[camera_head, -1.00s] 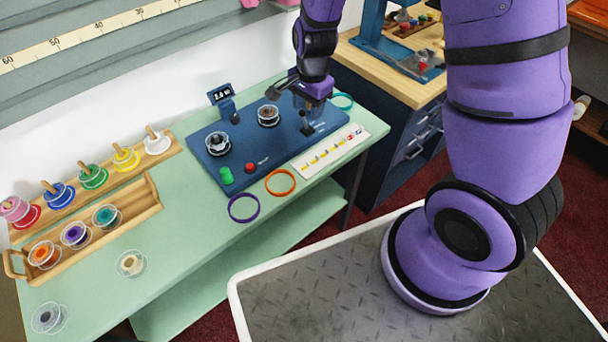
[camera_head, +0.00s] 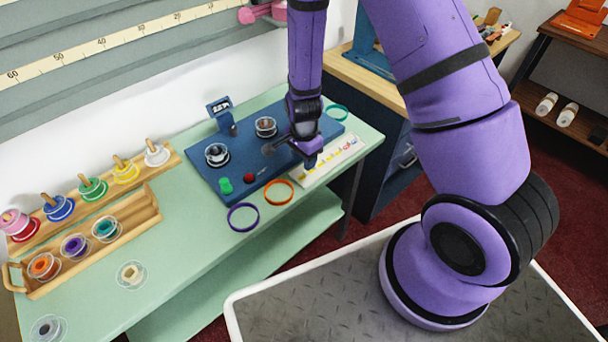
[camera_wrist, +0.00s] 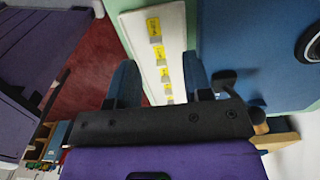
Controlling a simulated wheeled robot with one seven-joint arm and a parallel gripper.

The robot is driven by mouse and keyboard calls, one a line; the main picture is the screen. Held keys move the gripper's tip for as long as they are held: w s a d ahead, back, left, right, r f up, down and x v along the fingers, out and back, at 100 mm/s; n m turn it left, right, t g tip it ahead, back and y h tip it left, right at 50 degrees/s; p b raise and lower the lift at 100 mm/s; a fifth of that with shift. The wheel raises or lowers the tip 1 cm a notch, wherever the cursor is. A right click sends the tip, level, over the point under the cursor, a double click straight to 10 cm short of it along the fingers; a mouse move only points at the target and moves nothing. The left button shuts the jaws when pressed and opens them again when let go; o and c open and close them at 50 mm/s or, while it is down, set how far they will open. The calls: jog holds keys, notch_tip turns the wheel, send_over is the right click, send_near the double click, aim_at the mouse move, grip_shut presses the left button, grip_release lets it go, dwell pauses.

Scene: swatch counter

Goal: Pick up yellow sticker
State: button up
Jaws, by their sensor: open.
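A white sticker sheet (camera_head: 297,184) lies along the front right of the green counter. Yellow stickers (camera_head: 326,162) sit in a row on it, with red and blue ones toward its far end. My gripper (camera_head: 311,163) hangs over the near-left part of the sheet, pointing down. In the wrist view, my gripper (camera_wrist: 161,76) is open and empty. The sheet (camera_wrist: 177,40) runs up between and beyond its two fingers. Several yellow stickers (camera_wrist: 159,51) with small dark print form a column there, the lower ones between the fingers. All lie flat, apart from the fingers.
A blue board (camera_head: 212,174) with spools, a green knob (camera_head: 225,185) and a red button (camera_head: 249,178) is beside the sheet. Orange (camera_head: 279,192) and purple (camera_head: 243,217) rings lie in front, a teal ring (camera_head: 337,112) behind. Spool racks stand at left.

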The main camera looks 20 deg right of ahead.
aim_at(305, 175)
jog(key=shift+s+f, duration=0.15)
jog(key=shift+f, duration=1.15)
jog(key=shift+s+f, duration=0.1)
jog(key=shift+f, duration=1.15)
jog(key=shift+c, duration=0.3)
grip_shut()
